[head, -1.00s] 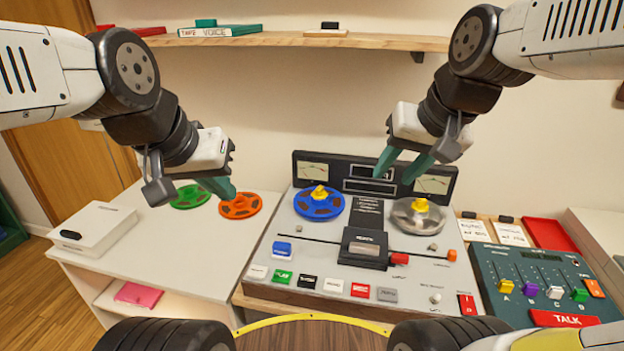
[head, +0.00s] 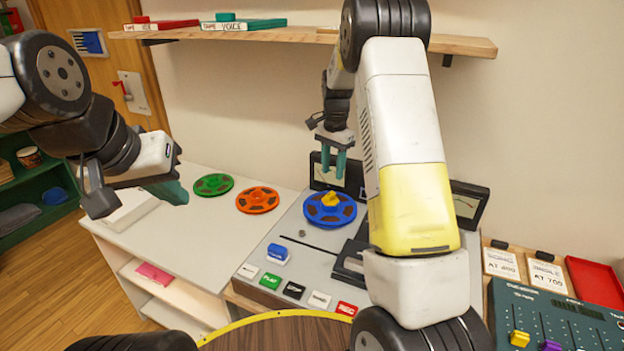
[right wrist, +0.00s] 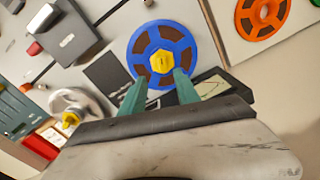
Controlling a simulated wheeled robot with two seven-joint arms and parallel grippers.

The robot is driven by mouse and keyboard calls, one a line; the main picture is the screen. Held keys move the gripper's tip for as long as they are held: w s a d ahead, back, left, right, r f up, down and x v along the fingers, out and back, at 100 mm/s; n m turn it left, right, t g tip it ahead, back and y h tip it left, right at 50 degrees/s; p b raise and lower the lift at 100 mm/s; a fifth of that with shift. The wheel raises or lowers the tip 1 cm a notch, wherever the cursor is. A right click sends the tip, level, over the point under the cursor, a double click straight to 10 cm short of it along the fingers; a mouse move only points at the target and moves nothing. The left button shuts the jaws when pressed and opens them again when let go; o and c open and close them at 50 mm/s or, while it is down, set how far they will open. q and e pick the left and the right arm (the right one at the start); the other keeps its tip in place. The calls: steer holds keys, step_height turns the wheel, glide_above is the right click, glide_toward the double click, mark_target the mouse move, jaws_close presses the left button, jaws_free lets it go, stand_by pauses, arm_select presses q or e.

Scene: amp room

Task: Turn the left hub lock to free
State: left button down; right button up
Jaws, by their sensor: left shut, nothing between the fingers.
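The left hub lock is a yellow knob (head: 330,198) at the centre of the blue reel (head: 322,212) on the tape deck. In the right wrist view the knob (right wrist: 161,63) shows just beyond and between my right fingertips, with the blue reel (right wrist: 143,44) around it. My right gripper (head: 333,174) is open and empty, pointing down above the reel, apart from the knob. My left gripper (head: 180,193) is shut and empty, left of the deck over the white table. My right arm hides the right reel and much of the deck in the head view.
Green (head: 213,184) and orange (head: 257,199) reels lie on the white table (head: 200,240). The right hub's yellow knob (right wrist: 71,119) shows in the wrist view. A wooden shelf (head: 290,34) is above; a mixer (head: 560,320) and a red tray (head: 597,281) are at right.

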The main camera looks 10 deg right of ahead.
mark_target(331, 193)
steer(key=shift+w+a+f, duration=0.1)
steer(key=shift+w+f, duration=0.25)
steer(key=shift+f, duration=0.45)
step_height(331, 193, down, 7)
steer(key=shift+r, duration=0.1)
steer(key=shift+c, duration=0.5)
jaws_close()
